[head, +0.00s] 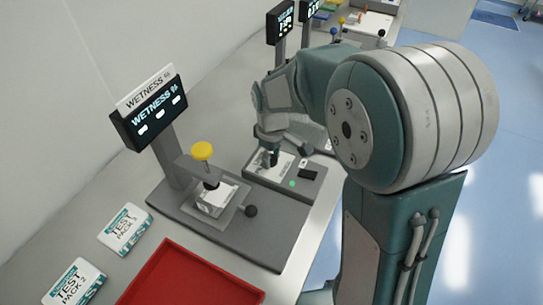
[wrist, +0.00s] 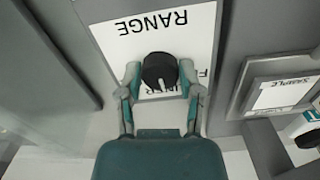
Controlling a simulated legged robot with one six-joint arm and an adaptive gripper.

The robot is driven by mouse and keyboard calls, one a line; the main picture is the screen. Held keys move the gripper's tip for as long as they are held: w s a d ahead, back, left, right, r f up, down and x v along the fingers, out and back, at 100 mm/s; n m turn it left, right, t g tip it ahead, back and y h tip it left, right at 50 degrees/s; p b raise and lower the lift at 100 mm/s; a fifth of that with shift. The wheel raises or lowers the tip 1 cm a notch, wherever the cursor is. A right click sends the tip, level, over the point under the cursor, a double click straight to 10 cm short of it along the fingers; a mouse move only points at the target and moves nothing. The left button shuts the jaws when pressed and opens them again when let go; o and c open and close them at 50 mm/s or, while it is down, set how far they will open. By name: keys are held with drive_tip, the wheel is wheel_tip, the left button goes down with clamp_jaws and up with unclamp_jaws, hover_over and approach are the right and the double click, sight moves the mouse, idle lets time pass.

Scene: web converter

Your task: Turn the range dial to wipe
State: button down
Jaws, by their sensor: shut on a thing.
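The range dial (wrist: 158,70) is a round black knob with a light pointer mark, on a white label reading RANGE (wrist: 120,22), upside down in the wrist view. My gripper (wrist: 160,80) is shut on the dial, one finger on each side. In the head view my gripper (head: 268,150) reaches down onto the white label on the grey control box (head: 315,187), and the dial itself is hidden there.
A wetness tester with a display (head: 155,112), a yellow knob (head: 202,150) and a black ball handle (head: 251,211) stands left of the box. Two test packs (head: 125,230) and a red tray (head: 190,280) lie in front. More devices stand behind.

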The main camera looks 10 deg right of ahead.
drive_tip(key=m, duration=1.2)
drive_tip(key=shift+a+m, duration=0.1)
drive_tip(key=shift+m, duration=0.3)
idle(0.3)
drive_tip(key=shift+c, duration=1.3)
unclamp_jaws()
drive_tip(key=shift+a, duration=0.1)
wheel_tip(320, 180, up, 12)
